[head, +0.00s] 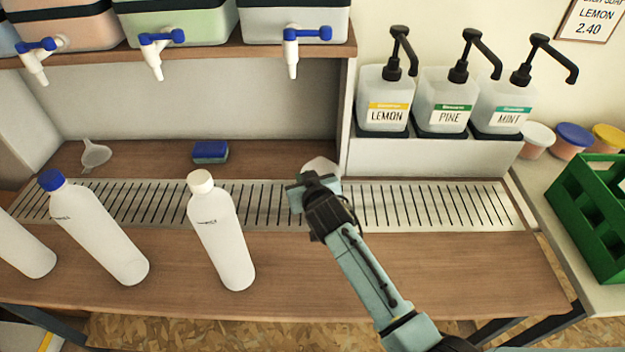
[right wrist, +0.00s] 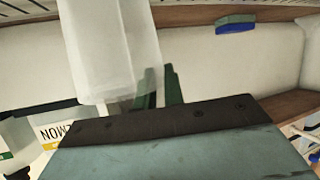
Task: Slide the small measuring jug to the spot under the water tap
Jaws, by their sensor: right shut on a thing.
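The small measuring jug (head: 321,167) is a pale translucent vessel, mostly hidden behind my right gripper (head: 312,183) at the back edge of the slotted drip grate. In the right wrist view the jug (right wrist: 110,45) fills the upper left, and the fingers of the right gripper (right wrist: 160,88) are beside it, shut on part of it; the exact contact is hard to see. Three taps with blue levers hang from the drums above: left tap (head: 36,62), middle tap (head: 157,55) and right tap (head: 292,50). No label tells which is water; the right drum looks clear. My left gripper is not in view.
The drip grate (head: 420,205) runs along the bench. White bottles (head: 222,235) stand at front left. A blue sponge (head: 210,152) and a funnel (head: 95,155) lie behind the grate. Pump bottles (head: 386,98) stand on a ledge at right, beyond a shelf upright. A green crate (head: 595,215) is far right.

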